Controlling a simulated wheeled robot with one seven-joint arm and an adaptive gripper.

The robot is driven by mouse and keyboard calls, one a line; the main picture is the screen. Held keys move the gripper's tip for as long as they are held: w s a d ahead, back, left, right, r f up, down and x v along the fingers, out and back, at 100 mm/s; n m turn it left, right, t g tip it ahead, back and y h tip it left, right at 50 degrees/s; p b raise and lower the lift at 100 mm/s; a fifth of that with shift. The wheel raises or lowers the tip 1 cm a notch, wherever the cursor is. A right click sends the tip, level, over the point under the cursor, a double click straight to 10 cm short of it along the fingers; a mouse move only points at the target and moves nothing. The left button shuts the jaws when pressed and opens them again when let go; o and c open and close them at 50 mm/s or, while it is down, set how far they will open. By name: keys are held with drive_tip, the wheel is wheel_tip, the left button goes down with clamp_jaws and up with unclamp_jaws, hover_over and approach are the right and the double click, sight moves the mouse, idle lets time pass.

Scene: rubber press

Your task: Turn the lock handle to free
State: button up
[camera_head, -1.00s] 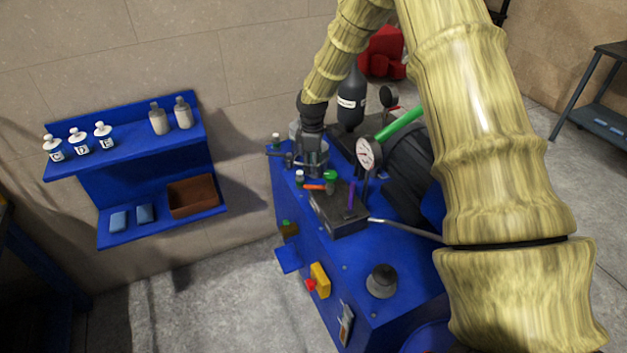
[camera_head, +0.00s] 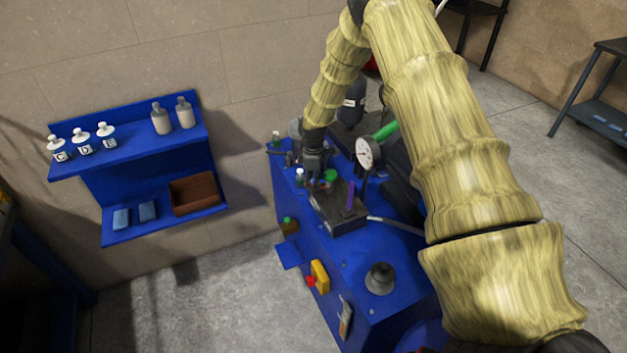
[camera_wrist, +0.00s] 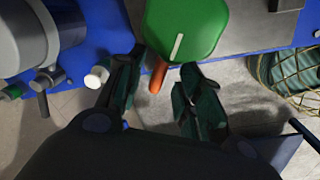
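An orange handle (camera_wrist: 158,76) juts from under a green round knob with a white line (camera_wrist: 181,28) in the wrist view. I take the orange handle as the lock handle. My gripper (camera_wrist: 162,90) is open, with one dark finger left of the orange handle and one to its right. The handle's tip lies between the fingertips, and no grip on it shows. In the head view the green knob (camera_head: 331,175) is at the dark metal block (camera_head: 341,207), and my gripper (camera_head: 314,175) is just left of it, hiding most of the handle.
The blue press (camera_head: 325,255) carries a pressure gauge (camera_head: 368,152), a purple lever (camera_head: 350,196) and a white-capped valve (camera_wrist: 96,77) close to my left finger. A blue wall shelf (camera_head: 150,220) with bottles stands at the left. Open floor lies in front of the shelf.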

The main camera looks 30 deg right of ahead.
drive_tip(key=shift+f, duration=0.7)
drive_tip(key=shift+c, duration=0.3)
clamp_jaws()
